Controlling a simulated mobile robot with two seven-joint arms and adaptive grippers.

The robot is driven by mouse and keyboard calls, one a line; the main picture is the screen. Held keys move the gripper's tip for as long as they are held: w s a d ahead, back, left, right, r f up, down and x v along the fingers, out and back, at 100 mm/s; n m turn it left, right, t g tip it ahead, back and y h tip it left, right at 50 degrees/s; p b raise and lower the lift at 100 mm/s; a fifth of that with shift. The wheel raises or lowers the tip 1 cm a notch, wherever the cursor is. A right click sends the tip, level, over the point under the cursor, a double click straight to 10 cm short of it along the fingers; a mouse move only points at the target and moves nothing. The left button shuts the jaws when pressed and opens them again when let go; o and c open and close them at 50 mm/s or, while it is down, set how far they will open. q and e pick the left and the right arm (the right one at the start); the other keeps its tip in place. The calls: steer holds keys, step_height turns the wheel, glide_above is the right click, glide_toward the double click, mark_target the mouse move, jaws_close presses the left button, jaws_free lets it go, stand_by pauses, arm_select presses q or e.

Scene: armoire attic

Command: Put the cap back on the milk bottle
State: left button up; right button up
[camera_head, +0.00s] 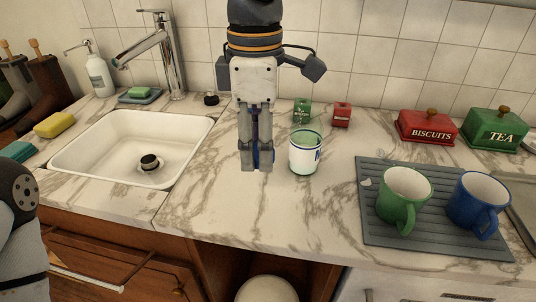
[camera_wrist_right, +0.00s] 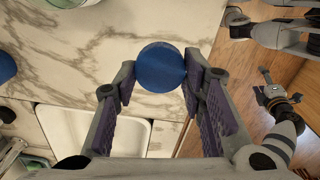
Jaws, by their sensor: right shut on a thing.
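My right gripper (camera_head: 256,160) comes down over the marble counter, left of and close to the white milk container (camera_head: 305,157). In the right wrist view, my right gripper (camera_wrist_right: 158,80) is shut on a round blue cap (camera_wrist_right: 160,66), held between the fingertips. In the head view, only a little blue shows by the fingers. Whether the cap touches the counter cannot be told. My left gripper (camera_wrist_right: 267,90) seems to show small in the wrist view, away from the counter; its opening is unclear.
A sink (camera_head: 85,165) lies left. A green mug (camera_head: 405,205) and a blue mug (camera_head: 478,210) stand on a grey mat (camera_head: 372,185) at right. Small green (camera_head: 302,113) and red (camera_head: 341,116) boxes stand behind the container. The front counter is clear.

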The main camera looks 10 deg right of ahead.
steer(key=s+a+r, duration=0.3)
steer(key=s+a, duration=0.1)
steer(key=s, duration=0.3)
steer(key=shift+s+r+p, duration=0.25)
steer(key=shift+s+p, duration=0.05)
steer(key=shift+p, duration=0.05)
